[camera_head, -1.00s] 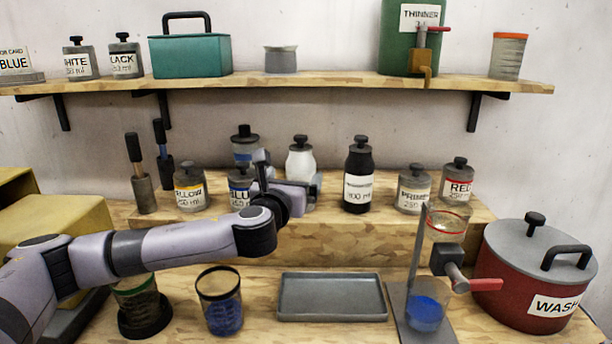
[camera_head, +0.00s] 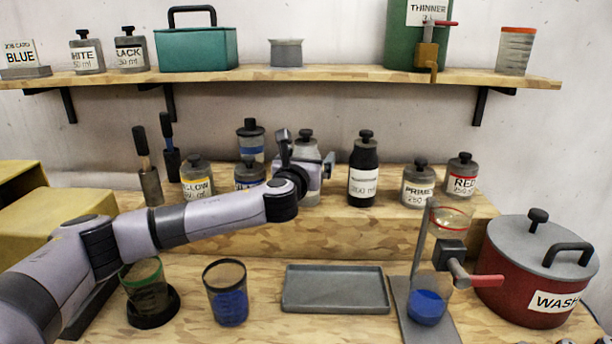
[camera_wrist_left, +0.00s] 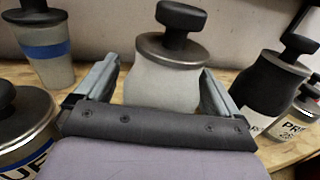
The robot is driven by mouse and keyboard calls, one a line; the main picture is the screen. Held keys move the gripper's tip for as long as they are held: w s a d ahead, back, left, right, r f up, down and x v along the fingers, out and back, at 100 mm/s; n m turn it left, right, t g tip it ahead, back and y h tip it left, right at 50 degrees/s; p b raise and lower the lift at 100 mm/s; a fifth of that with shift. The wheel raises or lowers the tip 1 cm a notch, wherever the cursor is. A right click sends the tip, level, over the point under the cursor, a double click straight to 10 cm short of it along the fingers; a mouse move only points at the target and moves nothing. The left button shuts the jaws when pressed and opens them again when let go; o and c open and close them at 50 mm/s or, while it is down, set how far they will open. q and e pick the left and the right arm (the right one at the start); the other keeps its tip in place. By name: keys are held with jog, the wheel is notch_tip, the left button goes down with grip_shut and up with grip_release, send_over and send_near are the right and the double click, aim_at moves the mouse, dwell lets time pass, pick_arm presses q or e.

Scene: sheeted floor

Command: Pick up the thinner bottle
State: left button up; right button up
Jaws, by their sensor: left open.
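My left gripper (camera_head: 307,160) is open at the pale bottle (camera_head: 311,183) on the raised wooden step. In the left wrist view, the gripper (camera_wrist_left: 157,88) has one finger on each side of this pale bottle (camera_wrist_left: 160,85), which is upright with a grey collar and black knob stopper. Contact cannot be told. The pale bottle's label is hidden. A black bottle (camera_head: 363,165) with a white label stands to its right; the name on that label is too small to read. A green tank (camera_head: 400,45) labelled THINNER sits on the shelf. My right gripper is not in view.
A blue-banded bottle (camera_head: 251,143) and a blue-labelled jar (camera_head: 249,171) stand left of the gripper. PRIMER (camera_head: 418,180) and RED (camera_head: 461,172) jars stand right. Below are an empty grey tray (camera_head: 335,290), cups, a dispenser stand and a red WASH pot (camera_head: 520,285).

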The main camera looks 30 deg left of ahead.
pick_arm(q)
jog(key=c, duration=1.2)
jog(key=shift+r, duration=0.15)
jog(key=shift+c, duration=1)
